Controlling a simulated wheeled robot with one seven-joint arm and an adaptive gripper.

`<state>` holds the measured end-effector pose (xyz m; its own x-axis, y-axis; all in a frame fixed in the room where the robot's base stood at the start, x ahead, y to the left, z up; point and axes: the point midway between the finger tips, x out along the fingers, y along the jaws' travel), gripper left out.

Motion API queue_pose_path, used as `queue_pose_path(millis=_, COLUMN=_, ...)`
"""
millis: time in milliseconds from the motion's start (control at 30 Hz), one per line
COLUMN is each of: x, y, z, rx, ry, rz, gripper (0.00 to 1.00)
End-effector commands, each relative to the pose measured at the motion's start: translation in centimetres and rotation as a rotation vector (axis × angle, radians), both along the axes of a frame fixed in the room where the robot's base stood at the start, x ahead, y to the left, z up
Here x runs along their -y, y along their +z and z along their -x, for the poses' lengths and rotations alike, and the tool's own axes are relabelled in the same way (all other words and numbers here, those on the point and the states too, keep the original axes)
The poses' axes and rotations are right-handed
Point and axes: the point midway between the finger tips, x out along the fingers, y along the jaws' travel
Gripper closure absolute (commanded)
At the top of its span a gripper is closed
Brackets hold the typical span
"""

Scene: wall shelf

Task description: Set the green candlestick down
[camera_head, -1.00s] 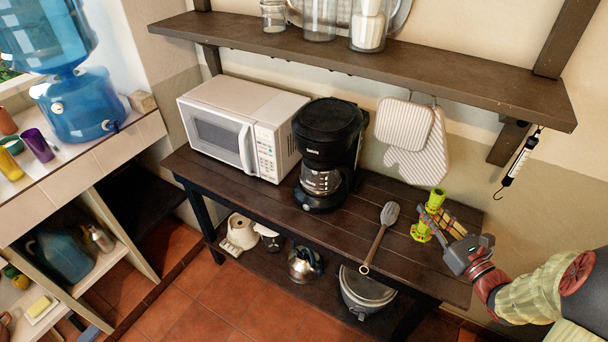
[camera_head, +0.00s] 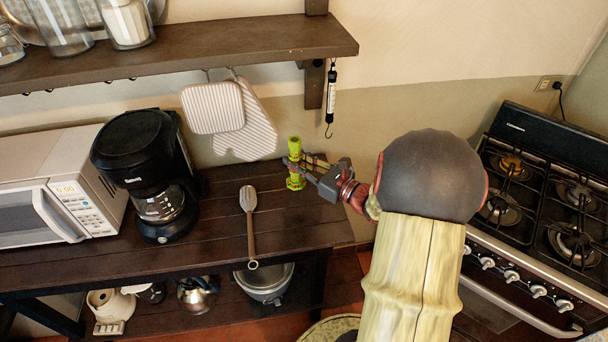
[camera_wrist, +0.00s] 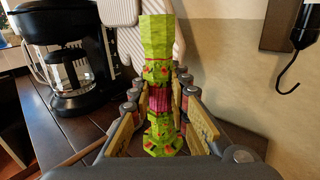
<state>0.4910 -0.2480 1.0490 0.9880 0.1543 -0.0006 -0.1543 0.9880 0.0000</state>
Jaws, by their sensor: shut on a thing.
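The green candlestick (camera_head: 294,163) is upright at the right end of the dark wooden table (camera_head: 225,222). It is bright green with red and pink markings. My gripper (camera_head: 309,170) reaches in from the right and is shut on it. In the wrist view the candlestick (camera_wrist: 158,85) stands between the two fingers (camera_wrist: 160,118), which hold it around its middle. Its base is close to the tabletop; I cannot tell whether it touches.
A spatula (camera_head: 249,215) lies left of the candlestick. A coffee maker (camera_head: 147,172) and a microwave (camera_head: 55,190) stand farther left. A wall shelf (camera_head: 190,55) hangs above, with mitts (camera_head: 213,108) and a hook scale (camera_head: 331,95) on the wall. A stove (camera_head: 545,200) stands right.

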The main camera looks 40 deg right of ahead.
Motion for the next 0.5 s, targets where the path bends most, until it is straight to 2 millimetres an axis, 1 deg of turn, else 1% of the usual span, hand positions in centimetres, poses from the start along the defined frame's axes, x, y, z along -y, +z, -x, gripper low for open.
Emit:
queue_pose_path(millis=33, x=1.2, y=-0.9, z=-0.3, rx=0.0, ry=-0.002, rz=0.0, gripper=1.0)
queue_pose_path(millis=67, x=1.8, y=-1.2, z=-0.5, rx=0.0, ry=-0.001, rz=0.0, gripper=1.0)
queue_pose_path(millis=200, x=3.8, y=-3.8, z=-1.1, rx=-0.001, ry=-0.001, rz=-0.002, gripper=1.0)
queue_pose_path(millis=333, x=5.2, y=-5.5, z=-1.6, rx=-0.001, ry=0.0, rz=-0.001, gripper=1.0)
queue_pose_path(millis=500, x=6.0, y=-6.2, z=-1.8, rx=0.0, ry=0.001, rz=0.001, gripper=1.0)
